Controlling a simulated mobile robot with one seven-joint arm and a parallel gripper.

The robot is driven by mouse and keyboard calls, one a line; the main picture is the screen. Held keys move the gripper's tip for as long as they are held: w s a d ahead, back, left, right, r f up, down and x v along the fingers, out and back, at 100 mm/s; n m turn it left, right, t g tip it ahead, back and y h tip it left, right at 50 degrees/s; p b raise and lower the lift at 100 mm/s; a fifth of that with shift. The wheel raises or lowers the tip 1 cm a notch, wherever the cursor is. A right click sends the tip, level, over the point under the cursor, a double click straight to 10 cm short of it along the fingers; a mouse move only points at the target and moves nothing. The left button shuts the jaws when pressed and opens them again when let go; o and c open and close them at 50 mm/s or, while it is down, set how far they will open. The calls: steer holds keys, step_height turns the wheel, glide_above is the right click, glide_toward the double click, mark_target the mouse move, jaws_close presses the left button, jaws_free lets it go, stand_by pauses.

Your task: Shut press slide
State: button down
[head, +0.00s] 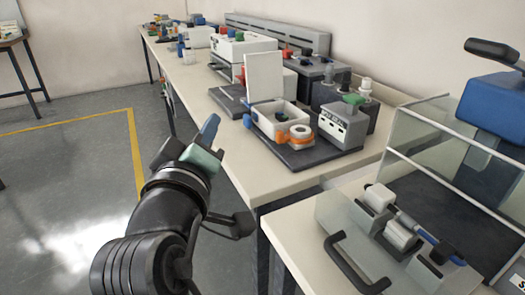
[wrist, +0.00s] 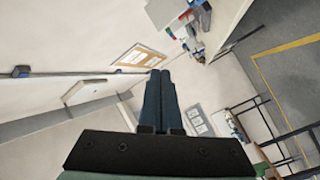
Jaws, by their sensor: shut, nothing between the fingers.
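The blue press (head: 495,105) stands at the right edge of the head view, partly cut off, with a black lever on top and a clear guard (head: 425,130) around it. In front of it is a clear-walled tray, which looks like the slide (head: 330,205), with a black bar handle (head: 350,265) on its front. It sticks out towards the near table edge and holds white and grey blocks (head: 400,235). My gripper (head: 212,128) is left of the tables, pointing up and well apart from the press. Its blue fingers (wrist: 160,85) are together and empty in the wrist view.
A long bench (head: 225,165) left of the press carries a white machine (head: 240,45), an open-lidded box (head: 265,75) and a grey unit with a green knob (head: 343,125). Open floor (head: 65,170) with a yellow line lies to the left.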

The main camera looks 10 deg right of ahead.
step_height(320, 180, down, 5)
steer(key=w+n+g+h+p, duration=0.1)
steer(key=n+g+h+p, duration=0.1)
steer(key=n+g, duration=0.1)
steer(key=n+g+h+p, duration=0.9)
steer(key=n+h+p, duration=0.2)
steer(key=h, duration=0.1)
glide_toward(336, 222)
steer(key=b+x, duration=0.1)
steer(key=x, duration=0.5)
steer(key=shift+w+d, duration=0.1)
steer(key=shift+d, duration=0.35)
